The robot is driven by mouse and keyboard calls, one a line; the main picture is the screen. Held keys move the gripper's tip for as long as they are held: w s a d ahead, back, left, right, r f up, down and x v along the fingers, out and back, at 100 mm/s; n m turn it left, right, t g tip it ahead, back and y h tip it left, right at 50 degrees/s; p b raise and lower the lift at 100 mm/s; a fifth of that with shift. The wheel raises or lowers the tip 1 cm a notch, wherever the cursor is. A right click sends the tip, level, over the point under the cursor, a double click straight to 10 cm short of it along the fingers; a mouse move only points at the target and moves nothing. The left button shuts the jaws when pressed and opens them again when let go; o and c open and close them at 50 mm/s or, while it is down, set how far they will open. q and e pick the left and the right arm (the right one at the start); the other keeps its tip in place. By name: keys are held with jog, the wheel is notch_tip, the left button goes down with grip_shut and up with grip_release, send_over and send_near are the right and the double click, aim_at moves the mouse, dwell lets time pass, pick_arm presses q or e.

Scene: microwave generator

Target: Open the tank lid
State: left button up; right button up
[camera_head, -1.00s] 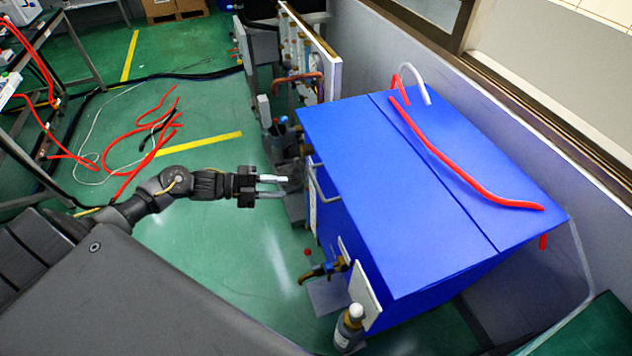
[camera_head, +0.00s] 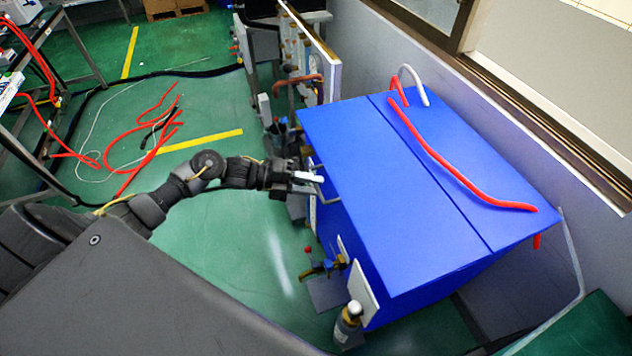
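The blue tank (camera_head: 385,285) stands right of centre, and its flat blue lid (camera_head: 375,190) lies shut on top. A seam runs along the lid, with a red hose (camera_head: 455,175) lying on the part beyond it. A thin metal handle (camera_head: 325,196) sticks out from the tank's left side, just below the lid edge. My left gripper (camera_head: 310,183) is at this handle, its light fingertips overlapping it in the picture. Whether the fingers are closed around the handle cannot be told. My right gripper is not in view.
A brass valve with a red knob (camera_head: 318,268) and a small bottle (camera_head: 348,325) are at the tank's near left side. A panel with pipes (camera_head: 305,50) stands behind. Red hoses (camera_head: 150,140) lie on the green floor at left. A wall runs close along the right.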

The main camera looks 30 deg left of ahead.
pick_arm(q)
jog(key=shift+x, duration=0.8)
jog(key=shift+c, duration=0.4)
grip_shut()
